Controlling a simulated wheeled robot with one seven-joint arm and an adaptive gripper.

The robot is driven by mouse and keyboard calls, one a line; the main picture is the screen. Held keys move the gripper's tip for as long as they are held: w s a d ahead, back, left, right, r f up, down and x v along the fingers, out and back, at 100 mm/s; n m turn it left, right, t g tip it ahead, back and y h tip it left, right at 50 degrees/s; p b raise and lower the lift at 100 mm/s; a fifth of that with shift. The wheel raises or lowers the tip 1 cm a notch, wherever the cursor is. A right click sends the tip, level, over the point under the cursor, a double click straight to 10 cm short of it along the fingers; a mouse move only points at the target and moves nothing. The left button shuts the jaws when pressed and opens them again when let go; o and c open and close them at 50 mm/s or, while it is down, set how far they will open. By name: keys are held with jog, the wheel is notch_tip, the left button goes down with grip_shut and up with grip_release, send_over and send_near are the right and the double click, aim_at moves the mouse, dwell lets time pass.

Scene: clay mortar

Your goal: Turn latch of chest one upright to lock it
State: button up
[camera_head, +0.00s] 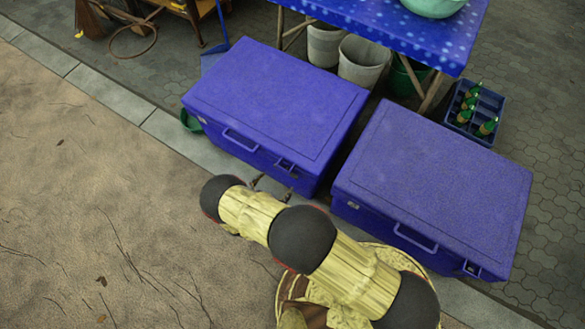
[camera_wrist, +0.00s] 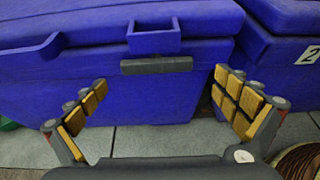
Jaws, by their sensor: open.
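Chest one (camera_head: 275,95) is the left blue chest with its lid down; its front fills much of the wrist view (camera_wrist: 60,85). Its latch (camera_wrist: 156,65) is a dark grey bar lying horizontally just below a blue square bracket (camera_wrist: 153,38) on the lid's front edge. My gripper (camera_wrist: 160,82) is open and empty, its yellow-padded fingers to either side of the latch and below it, apart from it in the picture. In the head view my gripper (camera_head: 273,187) is at the chest's front right, partly hidden by my arm.
A second blue chest (camera_head: 435,185), labelled 2 in the wrist view (camera_wrist: 309,55), stands close on the right. Behind are a blue-covered table (camera_head: 390,25), grey buckets (camera_head: 362,60) and a bottle crate (camera_head: 474,112). Open sandy ground (camera_head: 90,190) lies in front, left.

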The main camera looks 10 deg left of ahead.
aim_at(285, 172)
jog(key=x, duration=0.2)
jog(key=b+x, duration=0.1)
jog(key=x, duration=0.2)
jog(key=b+x, duration=0.1)
jog(key=x, duration=0.1)
jog(key=shift+w+a+r, duration=0.1)
jog(key=shift+w, duration=0.45)
jog(key=shift+c, duration=1.2)
jog(key=c, duration=0.6)
